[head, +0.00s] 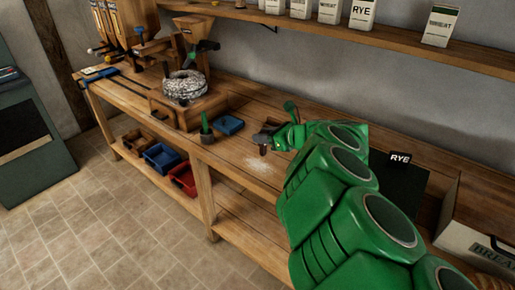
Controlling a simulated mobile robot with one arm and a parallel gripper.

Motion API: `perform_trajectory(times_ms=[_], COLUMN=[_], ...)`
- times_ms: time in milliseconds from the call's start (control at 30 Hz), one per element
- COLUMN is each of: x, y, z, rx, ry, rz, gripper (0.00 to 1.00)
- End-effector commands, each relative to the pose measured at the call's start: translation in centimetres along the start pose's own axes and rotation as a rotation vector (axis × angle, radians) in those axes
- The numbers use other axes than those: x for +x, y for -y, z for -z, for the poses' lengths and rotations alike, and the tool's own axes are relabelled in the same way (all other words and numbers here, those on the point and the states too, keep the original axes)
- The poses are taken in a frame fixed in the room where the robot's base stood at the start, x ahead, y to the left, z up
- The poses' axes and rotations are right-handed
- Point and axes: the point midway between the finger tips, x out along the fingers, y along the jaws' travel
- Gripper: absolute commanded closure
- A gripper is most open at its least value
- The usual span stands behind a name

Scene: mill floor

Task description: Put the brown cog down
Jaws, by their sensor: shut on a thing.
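My gripper (262,138) is at the end of my green arm, over the middle of the wooden workbench (226,148). Its dark jaws are shut on a small brown thing, which looks like the brown cog (263,149). The cog is small in the head view and partly hidden by the jaws. I cannot tell whether it touches the bench top.
A mill with a pale grey stone (184,86) is further left. A pale powder patch (258,165) lies in front.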

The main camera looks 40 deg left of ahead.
Motion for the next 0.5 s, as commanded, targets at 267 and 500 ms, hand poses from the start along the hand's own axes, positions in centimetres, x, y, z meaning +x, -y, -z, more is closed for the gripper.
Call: perform_trajectory(times_ms=[267, 500], x=[2.1, 3.7], y=[1.7, 2.8], z=[0.3, 0.4], rx=[0.003, 0.002], ry=[0.004, 0.004], rz=[-0.002, -0.004], gripper=[0.94, 0.94])
